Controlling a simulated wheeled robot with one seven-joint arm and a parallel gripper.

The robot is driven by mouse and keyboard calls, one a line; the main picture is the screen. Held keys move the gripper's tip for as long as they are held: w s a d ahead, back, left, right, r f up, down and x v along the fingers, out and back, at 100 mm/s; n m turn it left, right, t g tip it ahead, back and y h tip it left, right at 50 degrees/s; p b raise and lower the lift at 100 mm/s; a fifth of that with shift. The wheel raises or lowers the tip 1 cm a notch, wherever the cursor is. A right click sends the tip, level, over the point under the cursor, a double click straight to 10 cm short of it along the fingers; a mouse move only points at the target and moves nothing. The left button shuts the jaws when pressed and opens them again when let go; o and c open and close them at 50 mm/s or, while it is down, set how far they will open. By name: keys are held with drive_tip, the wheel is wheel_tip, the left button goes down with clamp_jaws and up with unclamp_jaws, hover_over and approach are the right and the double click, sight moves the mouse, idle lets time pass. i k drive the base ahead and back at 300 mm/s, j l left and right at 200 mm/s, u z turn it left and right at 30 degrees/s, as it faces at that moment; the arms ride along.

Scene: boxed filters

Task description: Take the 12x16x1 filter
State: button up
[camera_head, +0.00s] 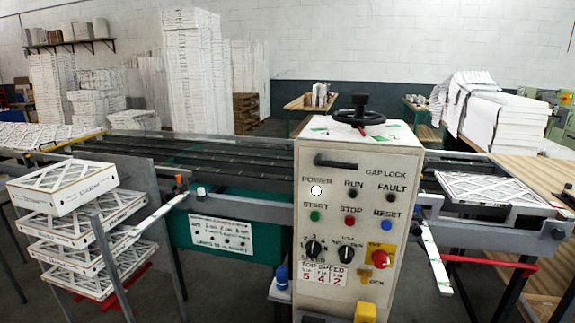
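Several white boxed filters with criss-cross fronts are stacked in a metal rack at the left. The top filter (62,187) sits higher and carries printed size text on its front edge, too small to read surely. Below it lie a second filter (75,222) and more, with labels I cannot read. Another flat filter (487,188) lies on the conveyor at the right. I cannot tell which one is the 12x16x1 filter. My gripper is not in view.
A control box (348,235) with buttons and a black handwheel (360,117) stands in front of the conveyor (215,155). Rack posts (103,262) stand in front of the left stack. A wooden table (535,180) is at the right. Tall stacks of white boxes (193,70) stand behind.

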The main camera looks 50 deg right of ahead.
sight(462, 189)
drive_tip(key=z, duration=2.45)
drive_tip(key=i+j+u, duration=0.15)
drive_tip(key=i+j, duration=0.7)
